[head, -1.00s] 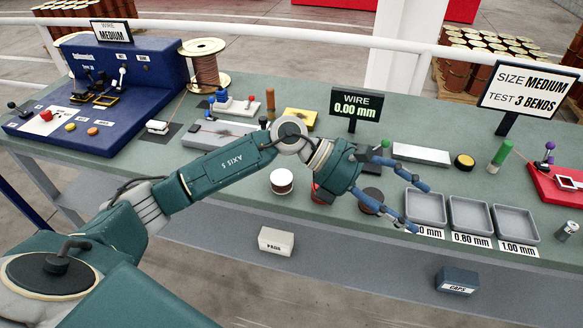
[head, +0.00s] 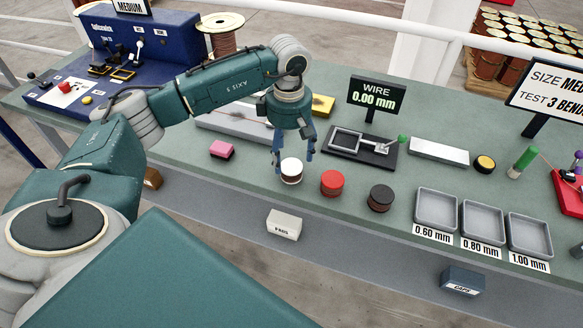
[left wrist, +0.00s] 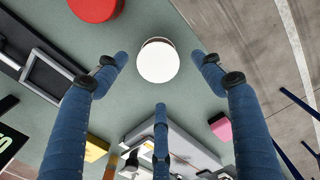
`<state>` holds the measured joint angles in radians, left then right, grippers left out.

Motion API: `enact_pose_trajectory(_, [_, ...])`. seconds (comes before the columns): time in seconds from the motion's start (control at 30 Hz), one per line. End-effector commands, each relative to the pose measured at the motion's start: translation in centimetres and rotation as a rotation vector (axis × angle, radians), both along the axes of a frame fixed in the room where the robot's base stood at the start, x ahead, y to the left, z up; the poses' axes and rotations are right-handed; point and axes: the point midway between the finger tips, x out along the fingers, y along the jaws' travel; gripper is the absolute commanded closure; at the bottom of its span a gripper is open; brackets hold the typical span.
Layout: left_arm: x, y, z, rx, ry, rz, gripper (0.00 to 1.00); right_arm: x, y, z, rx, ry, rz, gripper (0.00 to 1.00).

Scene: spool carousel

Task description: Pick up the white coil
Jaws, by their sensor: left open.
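The white coil (head: 291,169) is a small spool with a white top and a copper-brown band, upright near the front edge of the green bench. My left gripper (head: 292,156) points down just above and behind it, with its blue fingers spread. In the left wrist view the coil's white top (left wrist: 158,61) lies between and beyond the open fingers (left wrist: 160,85). Nothing is held, and I cannot tell whether a finger touches the coil. My right gripper is not in view.
A red coil (head: 332,182) and a black coil (head: 381,197) stand to the right of the white one. A pink block (head: 222,149) lies to its left. Grey trays (head: 436,208) stand further right. The WIRE display (head: 375,97) is behind.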

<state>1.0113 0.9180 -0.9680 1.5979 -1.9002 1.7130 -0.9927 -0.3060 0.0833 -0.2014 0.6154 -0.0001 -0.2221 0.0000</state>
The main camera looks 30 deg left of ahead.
Motion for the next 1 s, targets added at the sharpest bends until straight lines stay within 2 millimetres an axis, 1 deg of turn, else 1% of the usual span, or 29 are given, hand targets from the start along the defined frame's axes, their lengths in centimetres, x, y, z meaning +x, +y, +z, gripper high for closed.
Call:
enact_pose_trajectory(0.03, [-0.2,-0.2,-0.3,0.0,0.006,-0.001,0.31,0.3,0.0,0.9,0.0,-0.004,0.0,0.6])
enact_pose_trajectory(0.17, [-0.2,-0.6,-2.2,0.0,0.007,-0.001,0.31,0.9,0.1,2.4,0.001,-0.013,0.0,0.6])
enact_pose_trajectory(0.2, [-0.2,-0.6,-3.0,-0.001,0.007,0.0,0.31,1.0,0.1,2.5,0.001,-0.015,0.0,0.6])
enact_pose_trajectory(0.33, [-0.2,-0.6,-4.4,-0.001,0.004,-0.001,0.31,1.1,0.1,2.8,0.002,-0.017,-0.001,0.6])
enact_pose_trajectory(0.57, [-0.1,-0.6,-4.7,-0.002,0.0,-0.001,0.31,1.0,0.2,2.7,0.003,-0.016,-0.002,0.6])
enact_pose_trajectory(0.6, [-0.1,-0.6,-4.7,-0.002,0.0,-0.001,0.33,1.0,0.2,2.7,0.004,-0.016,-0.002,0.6])
enact_pose_trajectory(0.67, [-0.1,-0.6,-4.7,-0.002,0.001,-0.001,0.45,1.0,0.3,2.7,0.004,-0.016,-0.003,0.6])
enact_pose_trajectory(0.8, [-0.1,-0.6,-4.7,-0.002,0.001,-0.001,0.73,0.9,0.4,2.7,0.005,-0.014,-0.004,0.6])
enact_pose_trajectory(0.9, [0.0,-0.6,-4.6,-0.002,-0.001,0.0,0.9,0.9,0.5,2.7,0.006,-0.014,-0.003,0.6])
enact_pose_trajectory(1.0, [0.0,-0.6,-4.6,-0.002,-0.001,0.0,0.91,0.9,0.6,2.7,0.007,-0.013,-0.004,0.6])
